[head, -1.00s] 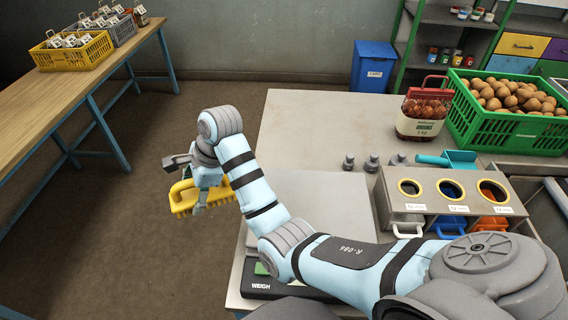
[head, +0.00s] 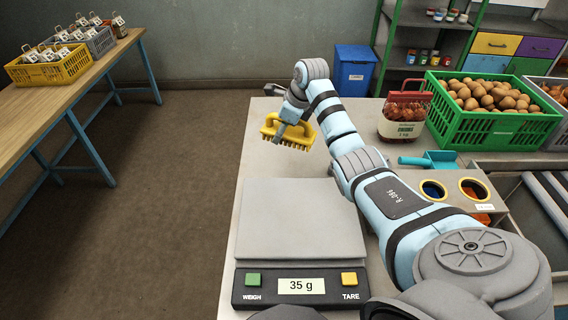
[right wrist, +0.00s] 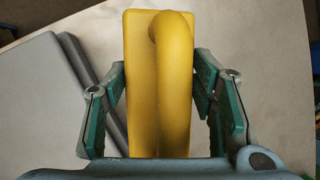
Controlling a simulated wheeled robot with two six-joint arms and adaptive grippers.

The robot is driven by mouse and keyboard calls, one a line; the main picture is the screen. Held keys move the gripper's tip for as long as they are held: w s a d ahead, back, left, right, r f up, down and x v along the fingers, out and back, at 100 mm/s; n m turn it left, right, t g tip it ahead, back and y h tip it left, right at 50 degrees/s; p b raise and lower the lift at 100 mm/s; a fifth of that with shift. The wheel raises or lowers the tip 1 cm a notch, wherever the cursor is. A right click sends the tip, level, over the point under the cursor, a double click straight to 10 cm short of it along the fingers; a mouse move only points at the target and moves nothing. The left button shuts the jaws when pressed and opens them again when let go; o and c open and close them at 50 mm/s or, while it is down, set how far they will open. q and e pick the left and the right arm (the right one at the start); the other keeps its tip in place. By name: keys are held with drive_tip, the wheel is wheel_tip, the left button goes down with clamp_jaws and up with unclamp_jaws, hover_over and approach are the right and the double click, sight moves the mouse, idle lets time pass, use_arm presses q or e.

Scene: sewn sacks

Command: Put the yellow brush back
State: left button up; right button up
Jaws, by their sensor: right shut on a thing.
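The yellow brush (head: 287,131) is a block with a looped handle and bristles pointing down. My right gripper (head: 283,120) is shut on it near the far left corner of the table. In the right wrist view the yellow brush (right wrist: 144,85) stands lengthwise between the two green-padded fingers of my right gripper (right wrist: 160,95), with its curved handle towards the camera. Whether the bristles touch the table I cannot tell. My left gripper is not in view.
A scale (head: 298,224) reading 35 g stands at the table's front. A red-handled sack of onions (head: 402,117), a green crate (head: 493,131) of potatoes and a teal scoop (head: 432,160) are to the right. A wooden table (head: 112,58) with crates stands left. The back left of the table (head: 268,165) is clear.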

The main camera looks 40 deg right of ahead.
sight(297, 139)
wheel_tip(297, 139, down, 13)
drive_tip(key=shift+f+b, duration=0.1)
drive_tip(key=shift+b, duration=0.8)
drive_tip(key=o, duration=1.1)
drive_tip(key=shift+s+r+p, duration=0.1)
drive_tip(key=shift+r+p, duration=0.2)
drive_tip(key=shift+r, duration=0.2)
drive_tip(key=p+v, duration=0.2)
drive_tip(key=v, duration=0.8)
drive_tip(key=shift+s+d+r+p, duration=0.1)
drive_tip(key=shift+s+r+p, duration=0.1)
drive_tip(key=shift+r+p, duration=0.15)
drive_tip(key=shift+s+r, duration=0.1)
drive_tip(key=shift+r, duration=0.1)
